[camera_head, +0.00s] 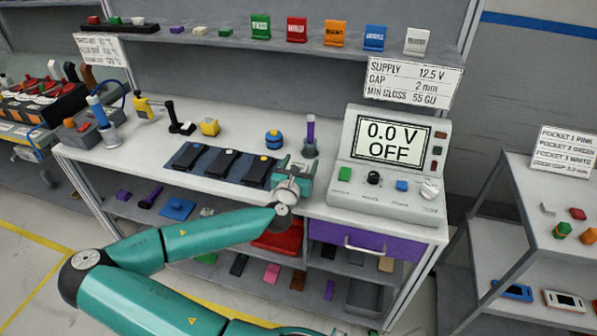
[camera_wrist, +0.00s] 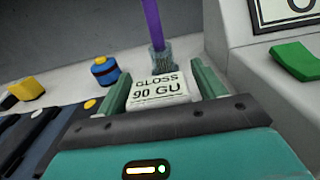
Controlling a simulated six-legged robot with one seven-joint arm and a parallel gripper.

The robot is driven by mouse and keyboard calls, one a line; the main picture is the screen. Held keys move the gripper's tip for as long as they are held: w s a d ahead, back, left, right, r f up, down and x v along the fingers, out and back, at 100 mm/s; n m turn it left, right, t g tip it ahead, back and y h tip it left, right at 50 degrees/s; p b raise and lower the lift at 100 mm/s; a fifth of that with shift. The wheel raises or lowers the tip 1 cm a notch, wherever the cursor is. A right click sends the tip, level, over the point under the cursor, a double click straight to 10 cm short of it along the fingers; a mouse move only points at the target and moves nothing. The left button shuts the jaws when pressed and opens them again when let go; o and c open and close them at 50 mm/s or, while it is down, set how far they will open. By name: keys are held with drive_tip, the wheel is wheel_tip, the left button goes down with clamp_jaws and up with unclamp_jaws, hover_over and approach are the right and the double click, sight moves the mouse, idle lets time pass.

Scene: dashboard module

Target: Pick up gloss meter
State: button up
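The gloss meter (camera_wrist: 158,90) is a small pale block marked "GLOSS 90 GU" in the wrist view. It sits between the two green fingers of my gripper (camera_wrist: 162,86), close to both of them. Whether both fingers press on it cannot be told. In the head view my gripper (camera_head: 296,163) is low over the bench, just left of the supply unit, and mostly hides the gloss meter.
The supply unit (camera_head: 393,150) reads "0.0 V OFF" and stands close on the right. A purple-topped tool (camera_head: 310,135) in a holder stands right behind my gripper. A blue round item (camera_head: 273,139) and dark pads (camera_head: 221,164) are to the left.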

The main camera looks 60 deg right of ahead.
drive_tip(key=c, duration=1)
drive_tip(key=shift+r, duration=0.15)
